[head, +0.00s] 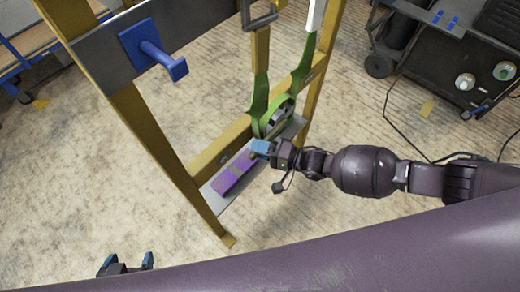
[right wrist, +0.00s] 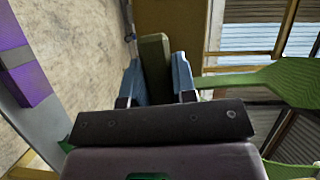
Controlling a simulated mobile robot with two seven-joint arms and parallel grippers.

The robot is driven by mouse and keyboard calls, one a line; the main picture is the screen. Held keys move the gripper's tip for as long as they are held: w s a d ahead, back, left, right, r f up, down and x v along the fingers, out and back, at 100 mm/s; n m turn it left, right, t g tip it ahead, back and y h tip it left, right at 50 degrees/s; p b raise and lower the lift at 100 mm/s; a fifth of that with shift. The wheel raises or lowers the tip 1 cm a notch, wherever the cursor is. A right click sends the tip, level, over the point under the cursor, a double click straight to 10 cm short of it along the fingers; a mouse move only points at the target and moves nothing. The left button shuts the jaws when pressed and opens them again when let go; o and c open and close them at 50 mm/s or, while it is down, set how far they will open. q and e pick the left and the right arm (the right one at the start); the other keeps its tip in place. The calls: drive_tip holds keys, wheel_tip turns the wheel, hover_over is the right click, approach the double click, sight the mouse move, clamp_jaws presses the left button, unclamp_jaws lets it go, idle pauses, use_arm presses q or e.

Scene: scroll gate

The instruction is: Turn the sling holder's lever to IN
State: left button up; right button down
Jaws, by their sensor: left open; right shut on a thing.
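My right gripper (head: 262,149) is at the grey shelf of the yellow frame, beside the green sling (head: 260,100). In the right wrist view its blue fingers (right wrist: 156,80) are shut on an olive-green bar (right wrist: 155,62). I cannot tell whether this bar is the sling holder's lever; no IN mark is readable. The green sling (right wrist: 262,82) also shows to the right of the fingers there. The sling's loop goes around a dark round part (head: 280,112). My left gripper (head: 126,264) is open and empty at the bottom left, far from the frame.
A purple block (head: 234,176) lies on the grey shelf (head: 213,198), left of my right gripper. A blue bent peg (head: 160,57) sticks out of the frame's upper plate. A dark cart (head: 450,70) stands at the back right with cables on the floor. Floor left of the frame is mostly clear.

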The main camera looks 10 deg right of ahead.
drive_tip(key=shift+w+r+m, duration=0.15)
drive_tip(key=shift+r+m, duration=0.35)
drive_tip(key=shift+r, duration=0.2)
drive_tip(key=shift+r+y, duration=0.1)
drive_tip(key=shift+y, duration=0.2)
drive_tip(key=c, duration=0.9)
unclamp_jaws()
drive_tip(key=shift+v, duration=5.4)
